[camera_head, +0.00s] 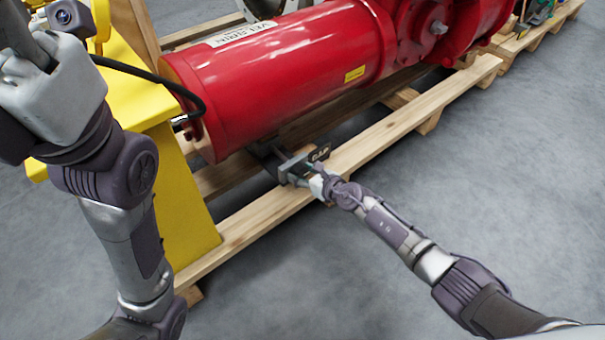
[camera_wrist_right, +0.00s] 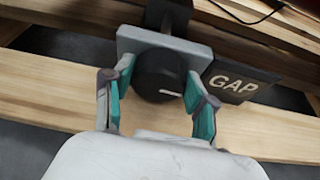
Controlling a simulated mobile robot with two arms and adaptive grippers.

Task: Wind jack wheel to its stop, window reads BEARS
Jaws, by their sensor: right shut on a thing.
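The jack wheel (camera_wrist_right: 160,75) is a dark round knob with a pale index mark, seen in the right wrist view on a grey bracket (camera_wrist_right: 163,42). The jack (camera_head: 287,165) sits low on the pallet under the red cylinder in the head view. The window plate (camera_wrist_right: 237,83) beside the wheel reads GAP; it also shows in the head view (camera_head: 319,153). My right gripper (camera_wrist_right: 157,88) is shut on the wheel, with one teal finger on each side. My left arm comes in at the left of the head view, and the fingers of its gripper are not clearly visible.
The red actuator cylinder (camera_head: 285,75) lies above the wooden pallet (camera_head: 350,155). A yellow stand (camera_head: 180,210) with a black cable (camera_head: 150,75) is at the left. Grey floor (camera_head: 500,180) is open at the right.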

